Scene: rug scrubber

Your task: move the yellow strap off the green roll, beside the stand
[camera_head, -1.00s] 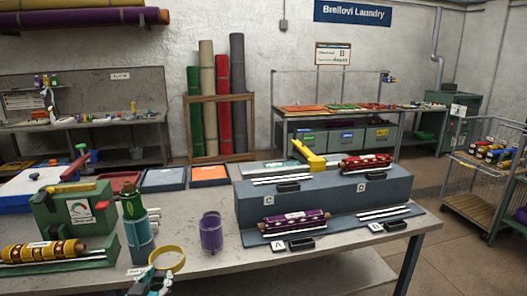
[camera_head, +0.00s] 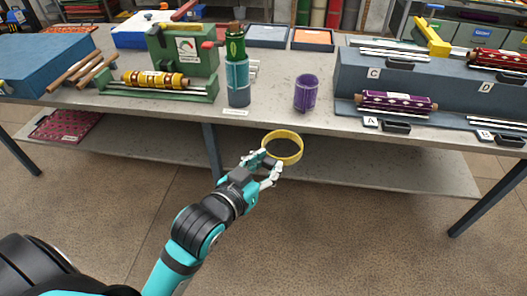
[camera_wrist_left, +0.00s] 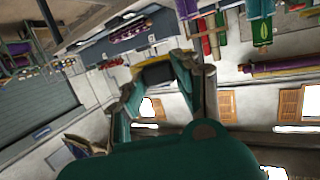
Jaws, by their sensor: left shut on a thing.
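The yellow strap (camera_head: 283,157) is a closed ring. My left gripper (camera_head: 268,164) is shut on its near left side and holds it in front of the table's front edge. The strap is apart from the green roll (camera_head: 235,48), which stands upright in a teal sleeve (camera_head: 238,85) on the table, further back and left. A small white label (camera_head: 235,113) lies at the table edge before it. My right gripper is not in view.
A purple cup (camera_head: 306,93) stands right of the green roll. A green machine (camera_head: 180,60) with a yellow patterned roll (camera_head: 155,80) is on the left. A blue-grey stepped rack (camera_head: 385,80) with patterned rolls is on the right. Bare tabletop lies between cup and rack.

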